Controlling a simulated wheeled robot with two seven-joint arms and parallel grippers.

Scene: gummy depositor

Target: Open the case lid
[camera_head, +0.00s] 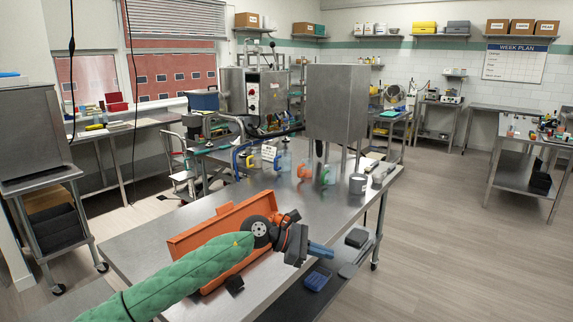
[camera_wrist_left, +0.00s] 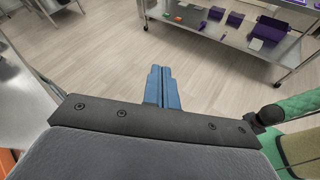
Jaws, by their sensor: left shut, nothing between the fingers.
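The orange case (camera_head: 208,226) lies on the steel table, partly hidden behind my green left arm. A rimmed orange panel, which looks like its lid, stands raised along the far side. A lower orange part shows on the near side of the arm. My left gripper (camera_head: 322,250) has blue fingers that are shut and empty. It is to the right of the case, apart from it, near the table's right edge. In the left wrist view the shut fingers (camera_wrist_left: 163,87) point out over bare floor. My right gripper is not in view.
The steel table (camera_head: 135,250) has clear room left of the case. A grey mug (camera_head: 358,184) and several coloured-handled jugs stand toward its far end, near a tall steel box (camera_head: 337,105). A lower shelf holds a blue item (camera_head: 317,279) and dark items.

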